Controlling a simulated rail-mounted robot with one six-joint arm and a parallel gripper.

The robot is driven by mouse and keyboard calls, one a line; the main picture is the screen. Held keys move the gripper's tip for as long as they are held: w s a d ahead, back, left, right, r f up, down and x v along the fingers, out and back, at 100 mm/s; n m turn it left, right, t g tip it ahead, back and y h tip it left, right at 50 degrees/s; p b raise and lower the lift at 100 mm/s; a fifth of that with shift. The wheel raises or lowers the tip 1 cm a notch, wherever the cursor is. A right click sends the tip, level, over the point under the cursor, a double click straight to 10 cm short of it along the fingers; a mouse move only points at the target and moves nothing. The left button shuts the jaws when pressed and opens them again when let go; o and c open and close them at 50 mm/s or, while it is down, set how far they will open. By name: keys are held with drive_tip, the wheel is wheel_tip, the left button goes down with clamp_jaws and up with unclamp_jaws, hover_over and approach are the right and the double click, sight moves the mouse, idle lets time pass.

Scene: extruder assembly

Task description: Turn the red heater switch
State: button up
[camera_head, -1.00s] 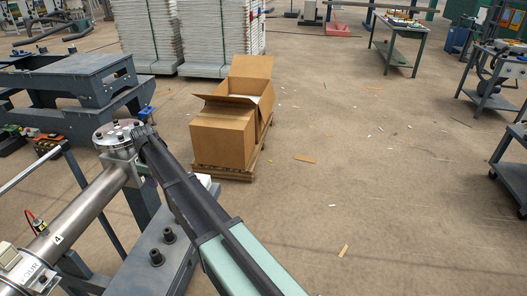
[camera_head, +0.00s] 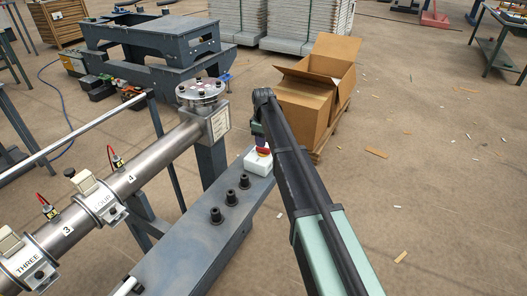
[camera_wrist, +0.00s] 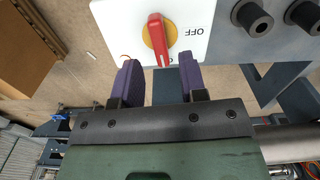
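The red heater switch (camera_wrist: 156,38) is a red handle on a yellow disc, set on a white box (camera_wrist: 110,22) marked OFF on its right side in the wrist view. The handle runs nearly upright in that view, its lower end over a second, partly covered label. In the head view the switch (camera_head: 263,151) sits on its white box (camera_head: 258,164) at the end of the grey beam. My gripper (camera_wrist: 158,62) is open, with its purple fingers either side of the handle's lower end. I cannot tell whether they touch it. In the head view my arm partly hides the gripper.
The steel extruder barrel (camera_head: 140,178) with numbered clamps runs at the left and ends in a bolted flange (camera_head: 201,92). Several black bolts (camera_head: 231,196) stand on the grey beam (camera_head: 190,250). Cardboard boxes (camera_head: 300,105) stand behind. The floor at right is mostly clear.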

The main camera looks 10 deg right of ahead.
sight(263, 151)
wheel_tip(263, 151, down, 4)
drive_tip(key=b, duration=0.3)
drive_tip(key=shift+r+p, duration=0.35)
drive_tip(key=shift+p, duration=0.05)
drive_tip(key=shift+f, duration=0.1)
drive_tip(key=shift+c, duration=0.5)
clamp_jaws()
